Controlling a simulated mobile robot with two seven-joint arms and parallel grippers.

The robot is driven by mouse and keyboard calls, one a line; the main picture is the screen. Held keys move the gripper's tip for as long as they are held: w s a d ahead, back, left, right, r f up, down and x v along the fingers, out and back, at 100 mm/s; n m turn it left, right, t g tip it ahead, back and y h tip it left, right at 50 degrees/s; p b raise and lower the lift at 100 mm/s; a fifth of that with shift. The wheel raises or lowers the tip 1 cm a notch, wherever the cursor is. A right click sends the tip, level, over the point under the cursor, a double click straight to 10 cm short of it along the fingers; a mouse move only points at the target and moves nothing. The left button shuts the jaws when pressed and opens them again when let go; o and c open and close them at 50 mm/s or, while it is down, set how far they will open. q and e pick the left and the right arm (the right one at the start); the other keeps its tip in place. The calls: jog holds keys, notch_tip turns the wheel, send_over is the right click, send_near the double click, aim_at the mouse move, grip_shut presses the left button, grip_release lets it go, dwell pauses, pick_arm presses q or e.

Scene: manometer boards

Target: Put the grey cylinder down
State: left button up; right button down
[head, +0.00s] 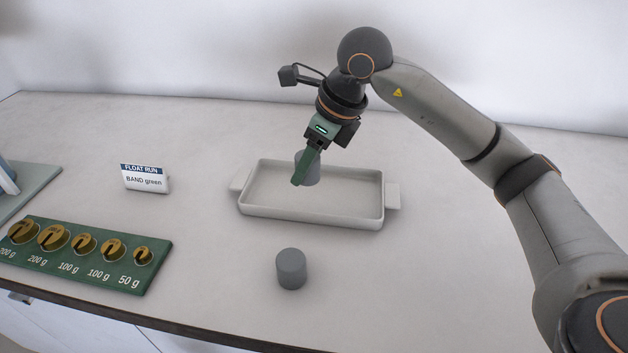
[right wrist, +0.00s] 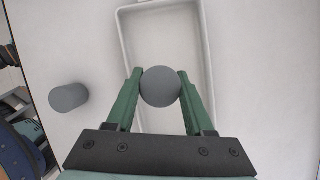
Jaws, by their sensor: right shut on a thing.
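My right gripper (head: 305,168) is shut on a grey cylinder (head: 313,172), over the left-middle part of a white tray (head: 345,221). In the right wrist view the held cylinder (right wrist: 160,87) sits between the two green fingers, with the tray (right wrist: 208,50) behind it. I cannot tell whether its underside touches the tray floor. A second grey cylinder (head: 291,268) stands upright on the table in front of the tray; it also shows in the right wrist view (right wrist: 68,97). My left gripper is not in view.
A green board (head: 75,262) with several slotted brass weights lies at the front left. A small sign (head: 145,179) reading "FLOAT RUN, BAND green" stands left of the tray. The table (head: 430,270) is clear to the right of the tray.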

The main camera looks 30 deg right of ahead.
aim_at(307, 193)
jog(key=shift+w+d+f, duration=0.3)
jog(key=shift+d+f, duration=0.15)
jog(key=shift+f, duration=0.2)
jog(key=shift+w+d+f, duration=0.25)
jog(key=shift+d+f, duration=0.2)
jog(key=shift+f, duration=0.15)
jog(key=shift+w+f, duration=0.1)
jog(key=shift+f, duration=1.5)
jog(key=shift+f, duration=0.2)
jog(key=shift+c, duration=1.4)
grip_release()
jog(key=shift+d+r, duration=0.1)
jog(key=shift+r, duration=0.35)
jog(key=v, duration=1.1)
jog(key=shift+s+r+p, duration=0.25)
jog(key=shift+p, duration=0.15)
jog(key=shift+d, duration=0.1)
